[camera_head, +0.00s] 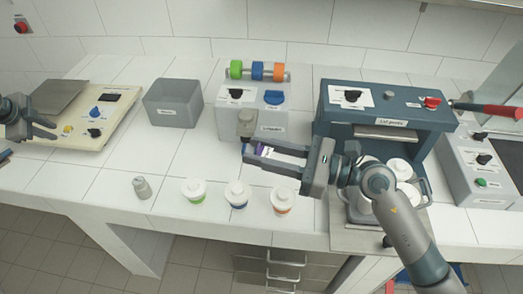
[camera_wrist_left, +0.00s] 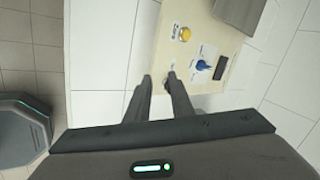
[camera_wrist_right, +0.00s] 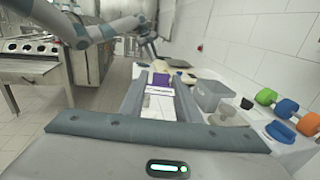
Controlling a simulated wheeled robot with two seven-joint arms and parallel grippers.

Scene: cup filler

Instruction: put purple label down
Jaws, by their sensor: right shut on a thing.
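My right gripper (camera_head: 248,154) is shut on the purple label (camera_head: 262,149) and holds it above the white counter, in front of the grey dispenser machine. In the right wrist view the label (camera_wrist_right: 160,92) shows as a white piece with a purple band between the fingers (camera_wrist_right: 160,82). Part of it is hidden by the fingers in the head view. My left gripper (camera_head: 47,130) is at the far left, beside the cream control panel. Its fingers are apart and empty in the left wrist view (camera_wrist_left: 160,78).
A grey bin (camera_head: 173,103) is behind. The teal press (camera_head: 385,118) stands right. Counter between bin and cups is clear.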

